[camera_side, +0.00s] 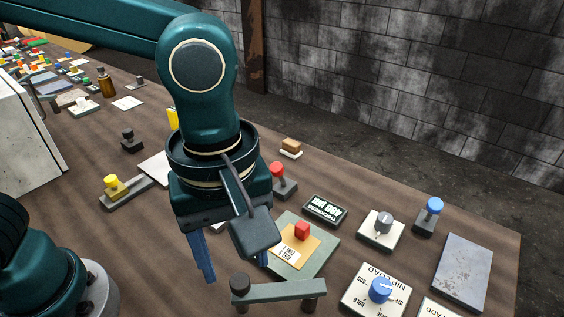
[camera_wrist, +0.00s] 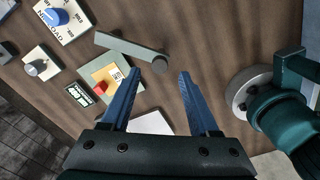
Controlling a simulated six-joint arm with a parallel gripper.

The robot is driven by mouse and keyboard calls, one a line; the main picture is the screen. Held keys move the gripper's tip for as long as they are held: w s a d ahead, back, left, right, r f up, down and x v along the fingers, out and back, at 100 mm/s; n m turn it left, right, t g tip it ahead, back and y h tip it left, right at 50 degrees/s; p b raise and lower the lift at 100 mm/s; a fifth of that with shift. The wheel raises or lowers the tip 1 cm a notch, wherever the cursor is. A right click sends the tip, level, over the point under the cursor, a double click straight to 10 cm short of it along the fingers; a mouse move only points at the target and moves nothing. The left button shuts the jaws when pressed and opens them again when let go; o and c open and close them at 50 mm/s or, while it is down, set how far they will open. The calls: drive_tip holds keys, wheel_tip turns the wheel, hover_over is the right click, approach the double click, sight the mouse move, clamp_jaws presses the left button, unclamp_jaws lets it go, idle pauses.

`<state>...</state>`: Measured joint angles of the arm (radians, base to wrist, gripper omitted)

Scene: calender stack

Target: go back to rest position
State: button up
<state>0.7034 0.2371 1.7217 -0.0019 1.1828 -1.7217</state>
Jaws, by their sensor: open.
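My gripper (camera_side: 232,262) hangs above the brown table (camera_side: 130,240) in the side view, its blue fingers pointing down.
A grey bar handle (camera_side: 285,291) stands at the front, close to my gripper. Blue knob (camera_side: 380,290), grey knob (camera_side: 384,222), blue-topped lever (camera_side: 433,209) and timer display (camera_side: 325,210) lie to the right. A yellow-topped lever (camera_side: 112,184) is at left. A wall runs behind the table.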

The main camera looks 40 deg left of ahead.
drive_tip(key=shift+r, duration=0.55)
drive_tip(key=shift+w+a, duration=0.15)
drive_tip(key=shift+a, duration=0.05)
drive_tip(key=w+a+r+n+t, duration=0.2)
drive_tip(key=a+r, duration=0.3)
drive_tip(key=a, duration=0.3)
drive_tip(key=s+a+f+m+t, duration=0.3)
drive_tip(key=a+m, duration=0.4)
drive_tip(key=m, duration=0.6)
drive_tip(key=shift+s+a+m+t, duration=0.3)
drive_tip(key=shift+s+a, duration=0.1)
drive_tip(key=shift+s, duration=0.1)
